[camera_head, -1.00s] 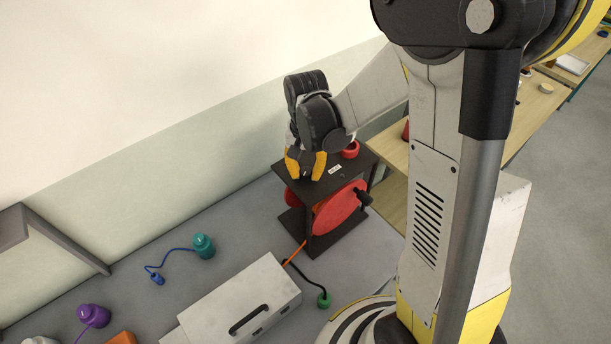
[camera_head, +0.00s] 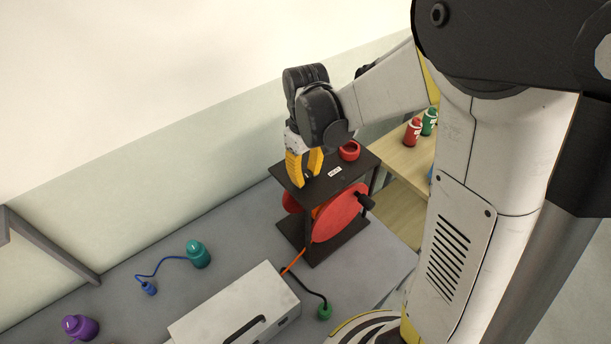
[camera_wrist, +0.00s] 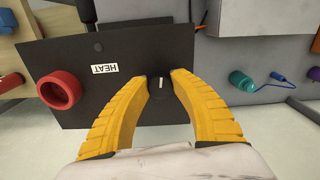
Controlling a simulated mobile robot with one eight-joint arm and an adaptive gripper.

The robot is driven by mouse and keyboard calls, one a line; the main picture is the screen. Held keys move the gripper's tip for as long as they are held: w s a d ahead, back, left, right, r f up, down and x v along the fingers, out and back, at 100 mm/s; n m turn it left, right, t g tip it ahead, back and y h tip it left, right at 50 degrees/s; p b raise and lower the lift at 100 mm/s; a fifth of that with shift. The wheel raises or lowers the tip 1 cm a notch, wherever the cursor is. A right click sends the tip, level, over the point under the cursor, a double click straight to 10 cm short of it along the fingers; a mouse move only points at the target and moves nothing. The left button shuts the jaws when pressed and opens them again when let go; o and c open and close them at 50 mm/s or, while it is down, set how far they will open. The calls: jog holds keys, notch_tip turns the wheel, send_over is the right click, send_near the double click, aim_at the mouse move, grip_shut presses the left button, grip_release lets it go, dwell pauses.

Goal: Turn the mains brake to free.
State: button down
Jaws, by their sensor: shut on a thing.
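My gripper (camera_head: 305,180) has yellow fingers and reaches down onto the dark top plate (camera_wrist: 112,72) of a reel stand. In the wrist view its fingertips (camera_wrist: 161,78) are closed on a small black knob (camera_wrist: 161,88) with a short white line on it. The line runs roughly up and down in that view. In the head view the fingers hide most of the knob. A white label reading HEAT (camera_wrist: 104,68) is on the plate beside it. A red ring-shaped part (camera_wrist: 50,99) stands on the same plate, apart from the gripper.
Red reel discs (camera_head: 338,217) with a black handle (camera_head: 366,202) sit under the plate. A pale box (camera_head: 225,305) lies in front. Small bottles (camera_head: 412,131) stand on the wooden bench.

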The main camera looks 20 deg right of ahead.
aim_at(306, 174)
jog(key=shift+n, duration=0.9)
jog(key=c, duration=1.1)
grip_release()
notch_tip(306, 174, up, 12)
jog(key=shift+f, duration=0.1)
